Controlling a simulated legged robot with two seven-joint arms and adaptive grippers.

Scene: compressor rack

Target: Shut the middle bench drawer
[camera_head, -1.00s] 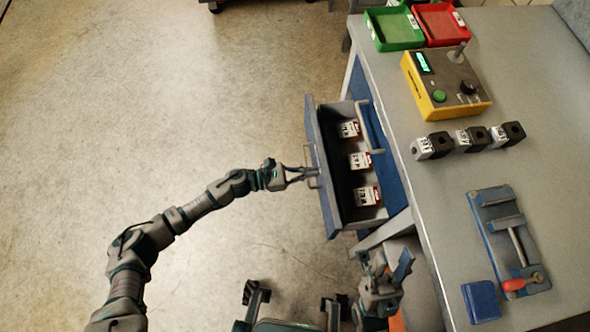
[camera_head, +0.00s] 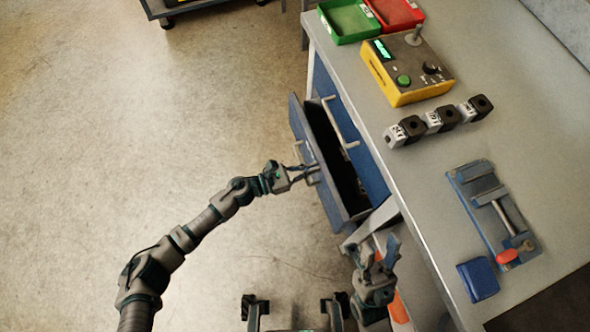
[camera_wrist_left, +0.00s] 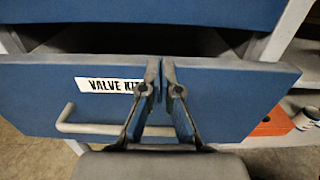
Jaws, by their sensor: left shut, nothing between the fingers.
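The middle bench drawer (camera_head: 338,165) is partly open under the bench top, its blue front standing out from the bench frame. In the left wrist view its front (camera_wrist_left: 240,100) has a "VALVE KIT" label (camera_wrist_left: 107,85) and a grey bar handle (camera_wrist_left: 95,128). My left gripper (camera_head: 314,170) is shut and empty, its fingertips (camera_wrist_left: 160,88) against or very near the drawer front, right of the label. Exact contact cannot be told. My right gripper (camera_head: 375,252) is open and empty, low beside the bench leg. The drawer's inside is mostly in shadow.
On the bench top (camera_head: 420,180) are a green bin (camera_head: 347,20), a red bin (camera_head: 396,12), a yellow control box (camera_head: 405,70), a row of small blocks (camera_head: 437,120), a vise (camera_head: 490,205) and a blue box (camera_head: 478,279). Floor (camera_head: 150,130) at left is clear.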

